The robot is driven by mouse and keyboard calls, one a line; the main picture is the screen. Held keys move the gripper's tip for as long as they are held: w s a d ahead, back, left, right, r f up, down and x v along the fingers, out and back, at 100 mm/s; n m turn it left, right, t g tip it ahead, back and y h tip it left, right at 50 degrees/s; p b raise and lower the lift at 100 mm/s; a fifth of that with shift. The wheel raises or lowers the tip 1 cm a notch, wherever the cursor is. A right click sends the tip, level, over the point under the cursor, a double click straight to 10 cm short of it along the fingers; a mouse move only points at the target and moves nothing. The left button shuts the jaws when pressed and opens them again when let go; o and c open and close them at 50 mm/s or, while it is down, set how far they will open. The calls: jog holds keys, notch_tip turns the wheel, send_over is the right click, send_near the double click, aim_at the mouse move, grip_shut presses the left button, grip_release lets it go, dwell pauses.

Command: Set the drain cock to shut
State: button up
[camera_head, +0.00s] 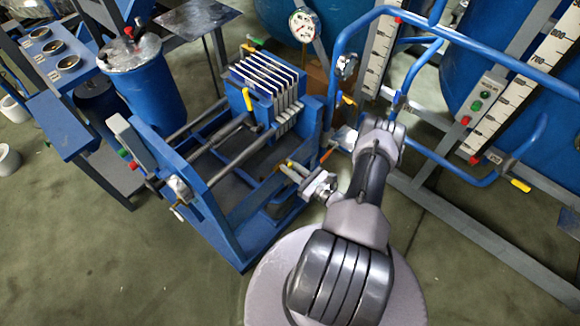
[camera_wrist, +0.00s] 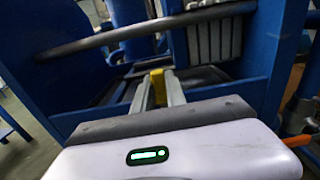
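My gripper (camera_head: 291,168) reaches in at the right front of the blue filter-press frame. A yellow handle (camera_wrist: 157,88) shows between or just beyond its two grey fingers in the wrist view. Whether the fingers touch or hold it cannot be told. I cannot tell for sure which handle is the drain cock. Another yellow handle (camera_head: 247,99) hangs in front of the press plates. An orange lever (camera_head: 328,154) lies just right of my gripper, and it also shows at the right of the wrist view (camera_wrist: 293,88).
The filter-press frame (camera_head: 205,195) has long horizontal rods beside my gripper. Blue pipework (camera_head: 400,150) with a yellow handle (camera_head: 348,98) rises close to the right of my arm. A blue drum (camera_head: 140,85) stands at the left. The floor at the front left is clear.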

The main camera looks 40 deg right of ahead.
jog(key=o, duration=0.4)
jog(key=shift+o, duration=0.2)
jog(key=s+d+p, duration=0.1)
jog(key=s+p, duration=0.2)
jog(key=s, duration=1.4)
jog(key=shift+s, duration=0.25)
jog(key=shift+d, duration=0.1)
